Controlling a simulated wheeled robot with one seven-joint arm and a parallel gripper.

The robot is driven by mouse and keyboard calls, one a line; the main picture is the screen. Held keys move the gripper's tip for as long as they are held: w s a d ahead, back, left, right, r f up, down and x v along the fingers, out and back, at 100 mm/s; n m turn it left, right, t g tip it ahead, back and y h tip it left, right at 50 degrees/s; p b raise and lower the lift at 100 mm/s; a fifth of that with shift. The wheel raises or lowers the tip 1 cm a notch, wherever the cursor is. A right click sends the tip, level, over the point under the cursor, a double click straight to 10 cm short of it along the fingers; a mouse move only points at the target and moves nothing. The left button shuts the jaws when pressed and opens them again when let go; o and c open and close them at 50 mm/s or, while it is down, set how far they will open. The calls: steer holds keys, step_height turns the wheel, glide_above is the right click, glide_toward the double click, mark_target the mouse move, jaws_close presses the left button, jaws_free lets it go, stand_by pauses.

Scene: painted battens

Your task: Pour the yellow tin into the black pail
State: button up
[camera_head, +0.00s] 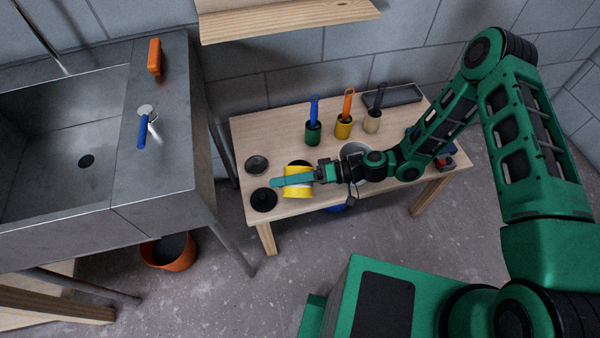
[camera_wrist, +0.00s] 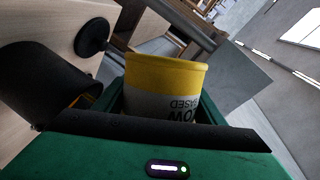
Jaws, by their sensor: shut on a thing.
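My gripper (camera_head: 292,182) is shut on the yellow tin (camera_head: 299,193), which has a white label band. It holds the tin over the left part of the wooden table. In the wrist view the tin (camera_wrist: 165,75) looks tilted relative to the pail and its label is upside down; its mouth is not visible. The black pail (camera_head: 299,162) shows as a dark patch just behind the tin, mostly hidden. In the wrist view the pail (camera_wrist: 38,85) is at the left, close beside the jaws, with some yellow at its mouth. I cannot see any pouring stream.
Two dark round lids or dishes (camera_head: 264,200) (camera_head: 257,165) lie at the table's left end. A pale pail (camera_head: 354,150) stands behind my wrist. Green (camera_head: 313,134), yellow (camera_head: 343,128) and beige (camera_head: 372,121) pots with brushes stand at the back. A steel sink (camera_head: 150,180) is left.

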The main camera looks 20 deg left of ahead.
steer(key=shift+w+r+m, duration=0.15)
steer(key=shift+r+m, duration=0.3)
steer(key=shift+m, duration=0.35)
stand_by(1.4)
steer(key=shift+w+a+f+m+g+p, duration=0.15)
steer(key=shift+w+f+m+g+p, duration=0.1)
steer(key=shift+w+m, duration=0.15)
steer(key=shift+w+a+f+m+g+p, duration=0.1)
steer(key=shift+w+f+m+g+p, duration=0.05)
steer(key=shift+w+m+g, duration=0.15)
stand_by(1.1)
steer(key=shift+w+a+r+m, duration=0.1)
steer(key=shift+w+r+m, duration=0.35)
steer(key=shift+m, duration=0.65)
stand_by(1.1)
